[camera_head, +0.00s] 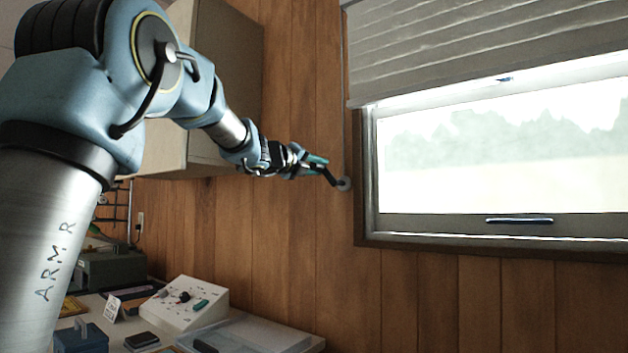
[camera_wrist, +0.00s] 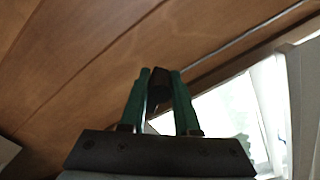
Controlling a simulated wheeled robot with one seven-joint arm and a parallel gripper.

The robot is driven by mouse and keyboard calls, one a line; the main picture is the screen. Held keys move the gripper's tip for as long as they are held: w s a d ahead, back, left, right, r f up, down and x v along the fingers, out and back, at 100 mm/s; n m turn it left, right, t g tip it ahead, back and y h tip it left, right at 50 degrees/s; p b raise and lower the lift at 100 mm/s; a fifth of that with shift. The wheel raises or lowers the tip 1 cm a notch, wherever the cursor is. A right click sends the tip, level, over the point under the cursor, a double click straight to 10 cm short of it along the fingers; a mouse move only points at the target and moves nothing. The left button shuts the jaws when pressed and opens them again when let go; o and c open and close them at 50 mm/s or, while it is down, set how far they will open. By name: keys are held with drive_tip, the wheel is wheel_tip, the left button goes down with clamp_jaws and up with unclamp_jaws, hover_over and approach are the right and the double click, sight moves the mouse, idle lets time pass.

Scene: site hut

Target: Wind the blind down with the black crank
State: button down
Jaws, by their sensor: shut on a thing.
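The blind (camera_head: 480,45) is a pale slatted cover over the top part of the window (camera_head: 500,150), with its lower edge slanting in the head view. The black crank (camera_head: 331,177) is fixed to the wood wall just left of the window frame, on a small round grey mount (camera_head: 344,184). My gripper (camera_head: 318,163) is at the crank. In the wrist view its two green fingers (camera_wrist: 160,92) are closed on a dark piece, the crank's handle (camera_wrist: 159,84). The fingers hide part of the handle.
A beige cabinet (camera_head: 225,80) hangs on the wall behind my arm. Below, a table holds a white control box (camera_head: 180,305), a clear-lidded tray (camera_head: 262,338) and other small items. The wall (camera_head: 290,240) below the crank is bare.

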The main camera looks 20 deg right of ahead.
drive_tip(key=s+d+m+b, duration=0.4)
drive_tip(key=s+m+b, duration=0.2)
drive_tip(key=m+b, duration=0.7)
wheel_tip(320, 180, down, 7)
drive_tip(key=s+m+b, duration=0.1)
drive_tip(key=m+b, duration=1.1)
drive_tip(key=m, duration=0.6)
drive_tip(key=shift+s+f+m, duration=0.15)
drive_tip(key=shift+m, duration=0.15)
drive_tip(key=c, duration=0.7)
unclamp_jaws()
drive_tip(key=shift+o, duration=0.2)
